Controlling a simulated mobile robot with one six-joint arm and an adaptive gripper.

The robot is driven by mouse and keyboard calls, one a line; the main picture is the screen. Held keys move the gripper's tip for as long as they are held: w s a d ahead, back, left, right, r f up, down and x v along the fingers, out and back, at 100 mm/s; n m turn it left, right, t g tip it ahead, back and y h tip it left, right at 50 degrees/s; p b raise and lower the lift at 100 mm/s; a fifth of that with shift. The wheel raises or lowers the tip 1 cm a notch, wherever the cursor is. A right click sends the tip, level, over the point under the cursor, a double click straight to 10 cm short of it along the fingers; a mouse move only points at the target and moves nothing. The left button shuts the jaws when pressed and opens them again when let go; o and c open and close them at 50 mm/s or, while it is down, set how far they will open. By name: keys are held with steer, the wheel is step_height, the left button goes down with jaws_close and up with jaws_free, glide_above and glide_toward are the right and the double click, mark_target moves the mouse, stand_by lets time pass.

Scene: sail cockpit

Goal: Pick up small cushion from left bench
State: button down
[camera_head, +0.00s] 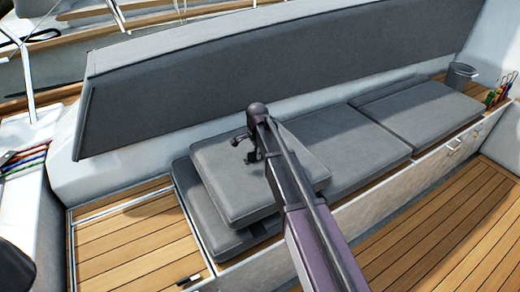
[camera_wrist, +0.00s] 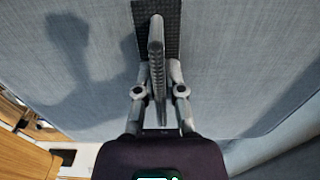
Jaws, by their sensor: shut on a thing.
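The small grey cushion (camera_head: 222,185) is at the near left end of the left bench, over the long seat cushions and turned slightly to them. I cannot tell whether it rests on them or hangs just above. My gripper (camera_head: 252,148) is at its upper face and hides part of it together with my arm. In the wrist view the cushion's grey fabric (camera_wrist: 230,60) fills most of the picture. My gripper (camera_wrist: 157,75) is shut there, in front of a dark textured patch (camera_wrist: 172,25). The exact grip point is hidden between the fingers.
Grey seat cushions (camera_head: 345,148) run along the bench (camera_head: 375,195). A tall grey backrest (camera_head: 270,65) stands behind. A grey bucket (camera_head: 460,76) and coloured handles (camera_head: 503,90) are at the far right end. The wooden floor (camera_head: 450,235) at right is clear.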

mark_target(252, 183)
steer(key=s, duration=0.8)
steer(key=s+a+r+p, duration=0.1)
steer(key=s, duration=0.3)
steer(key=shift+s+r, duration=0.1)
steer(key=shift+s, duration=0.3)
steer(key=shift+r, duration=0.15)
